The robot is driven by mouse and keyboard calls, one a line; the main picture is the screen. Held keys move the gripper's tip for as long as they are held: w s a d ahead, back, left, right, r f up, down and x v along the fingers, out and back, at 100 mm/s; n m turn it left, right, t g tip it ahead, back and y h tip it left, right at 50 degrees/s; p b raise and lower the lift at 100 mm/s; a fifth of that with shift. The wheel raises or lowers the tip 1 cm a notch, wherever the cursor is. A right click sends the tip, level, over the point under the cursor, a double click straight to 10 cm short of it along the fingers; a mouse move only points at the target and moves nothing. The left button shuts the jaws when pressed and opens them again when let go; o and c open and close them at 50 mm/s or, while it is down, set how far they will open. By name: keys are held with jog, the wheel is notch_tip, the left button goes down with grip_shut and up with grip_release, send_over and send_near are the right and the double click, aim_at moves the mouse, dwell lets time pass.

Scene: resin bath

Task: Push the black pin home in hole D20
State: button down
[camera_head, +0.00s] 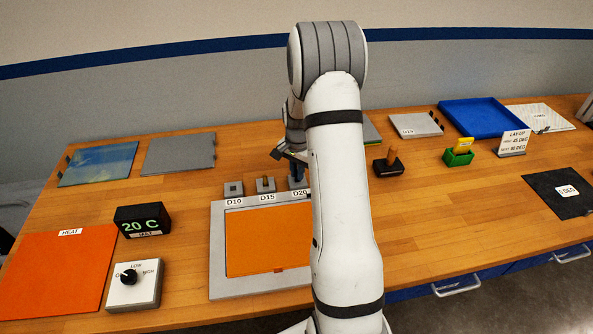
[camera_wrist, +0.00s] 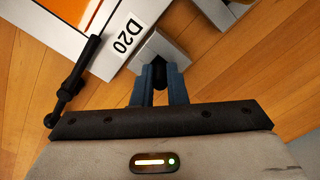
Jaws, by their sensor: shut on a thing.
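The D20 block (camera_wrist: 160,46) is a small grey block beside its white D20 label (camera_wrist: 126,38) in the wrist view. My gripper (camera_wrist: 159,76) has its two blue fingers close together at the block's near side, shut on a dark piece, the black pin (camera_wrist: 158,78), between them. How deep the pin sits in the hole is hidden by the fingers and block. In the head view the D20 label (camera_head: 300,193) shows just left of my arm, and my gripper (camera_head: 297,181) is at that block, mostly covered.
The D10 block (camera_head: 233,188) and D15 block (camera_head: 265,185) stand left of D20, behind a grey frame with an orange panel (camera_head: 265,240). A black rod (camera_wrist: 75,80) lies left of the fingers in the wrist view. A dark block with a wooden peg (camera_head: 390,165) stands to the right.

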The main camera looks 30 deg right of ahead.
jog(key=c, duration=1.5)
grip_release()
jog(key=shift+o, duration=0.2)
jog(key=s+a+r+n+b, duration=0.1)
jog(key=s+a+r, duration=0.1)
jog(key=r, duration=0.6)
jog(key=s+a+r+n+b, duration=0.1)
jog(key=s+a+r, duration=0.1)
jog(key=r, duration=0.7)
jog(key=s+a+r+n+t, duration=0.1)
jog(key=s+a+n, duration=0.4)
jog(key=s, duration=0.6)
jog(key=s+a+r+n+t, duration=0.2)
jog(key=s+a+n, duration=0.3)
jog(key=s, duration=0.6)
jog(key=a+r, duration=0.1)
jog(key=a, duration=0.1)
jog(key=shift+s+a, duration=0.35)
jog(key=shift+s, duration=0.05)
